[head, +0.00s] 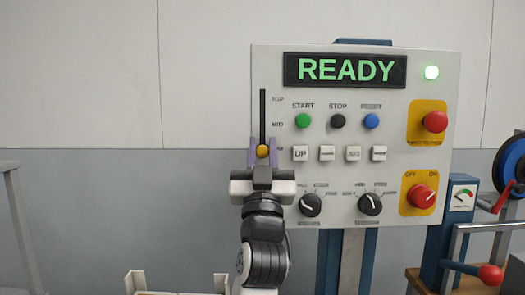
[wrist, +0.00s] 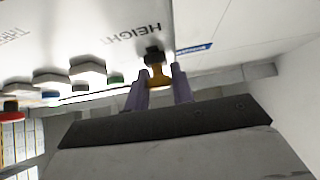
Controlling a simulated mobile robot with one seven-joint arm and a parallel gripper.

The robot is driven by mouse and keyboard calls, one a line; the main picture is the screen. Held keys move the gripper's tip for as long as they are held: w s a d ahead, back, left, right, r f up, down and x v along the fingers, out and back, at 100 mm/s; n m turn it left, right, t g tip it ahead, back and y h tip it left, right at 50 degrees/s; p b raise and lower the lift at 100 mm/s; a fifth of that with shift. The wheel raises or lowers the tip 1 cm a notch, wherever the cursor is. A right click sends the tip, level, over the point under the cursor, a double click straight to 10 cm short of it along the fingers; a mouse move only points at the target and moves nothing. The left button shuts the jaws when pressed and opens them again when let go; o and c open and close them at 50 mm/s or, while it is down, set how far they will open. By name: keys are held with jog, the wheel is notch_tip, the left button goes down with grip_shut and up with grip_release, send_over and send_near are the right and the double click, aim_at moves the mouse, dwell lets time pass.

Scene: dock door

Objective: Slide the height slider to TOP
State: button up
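The height slider is a dark vertical slot (head: 262,112) on the left of the grey control panel, with TOP and MID marks beside it. Its yellow knob (head: 263,152) is at the low end of the slot, below MID. My gripper (head: 263,157) is at the knob, with one purple finger on each side. In the wrist view, my gripper's fingers (wrist: 160,82) flank the yellow knob (wrist: 159,74) closely, with no clear gap, and appear shut on it. The knob's dark stem (wrist: 153,54) meets the panel near the word HEIGHT (wrist: 138,33).
A row of buttons, including UP (head: 301,154), and two black dials (head: 311,204) lie right of my gripper. Red controls (head: 434,122) are farther right. The wall left of the panel is clear.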

grip_shut()
notch_tip(320, 180, up, 10)
jog(key=p, duration=0.6)
jog(key=shift+r, duration=0.25)
jog(key=shift+o, duration=2.3)
grip_release()
jog(key=b+v, duration=0.4)
jog(key=v, duration=1)
jog(key=shift+b, duration=0.3)
